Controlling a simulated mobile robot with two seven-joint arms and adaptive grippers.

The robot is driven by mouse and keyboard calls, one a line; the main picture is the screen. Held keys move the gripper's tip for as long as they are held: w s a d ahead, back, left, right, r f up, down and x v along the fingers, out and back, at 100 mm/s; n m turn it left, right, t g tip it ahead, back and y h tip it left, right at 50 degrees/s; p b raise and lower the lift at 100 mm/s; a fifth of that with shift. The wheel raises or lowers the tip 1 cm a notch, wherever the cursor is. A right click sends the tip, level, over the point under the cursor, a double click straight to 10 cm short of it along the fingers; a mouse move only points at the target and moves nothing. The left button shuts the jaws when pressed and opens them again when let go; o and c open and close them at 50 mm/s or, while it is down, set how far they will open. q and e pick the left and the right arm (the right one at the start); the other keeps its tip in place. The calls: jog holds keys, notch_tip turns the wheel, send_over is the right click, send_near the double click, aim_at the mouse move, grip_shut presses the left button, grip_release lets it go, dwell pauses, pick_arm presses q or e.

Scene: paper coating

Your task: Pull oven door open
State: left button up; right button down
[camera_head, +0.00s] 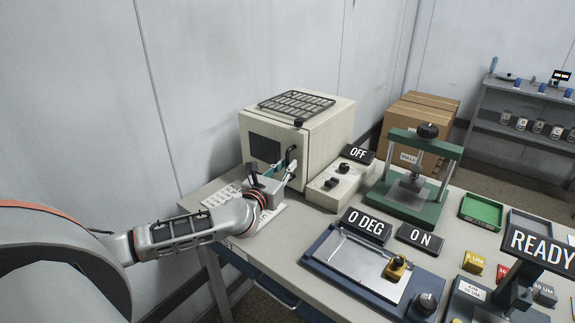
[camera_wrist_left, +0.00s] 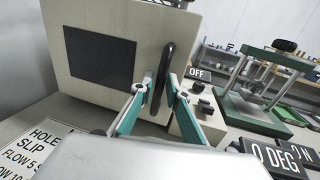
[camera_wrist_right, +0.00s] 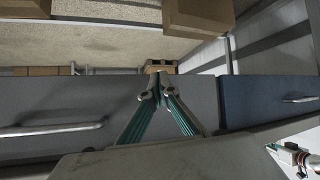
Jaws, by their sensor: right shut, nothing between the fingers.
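The oven (camera_head: 325,133) is a beige box at the back left of the bench. Its door (camera_head: 247,126) has a dark window and looks closed, flush with the body. The dark upright handle (camera_head: 291,157) is on the door's right side; it also shows in the left wrist view (camera_wrist_left: 167,62). My left gripper (camera_head: 285,171) is at the handle, with one finger on each side of it (camera_wrist_left: 160,84). I cannot tell whether the fingers press on it. My right gripper (camera_wrist_right: 157,88) is shut and empty, apart from the oven, above drawer fronts with metal handles.
A black rack (camera_head: 297,103) lies on the oven top. A switch box (camera_head: 336,184) with an OFF sign stands right of the oven, and a green press (camera_head: 414,190) beyond it. A printed sheet (camera_head: 222,196) lies before the door. A blue coating plate (camera_head: 362,272) is nearer.

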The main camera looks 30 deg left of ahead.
pick_arm(q)
jog(key=shift+w, duration=0.4)
grip_shut()
jog(key=shift+s, duration=0.1)
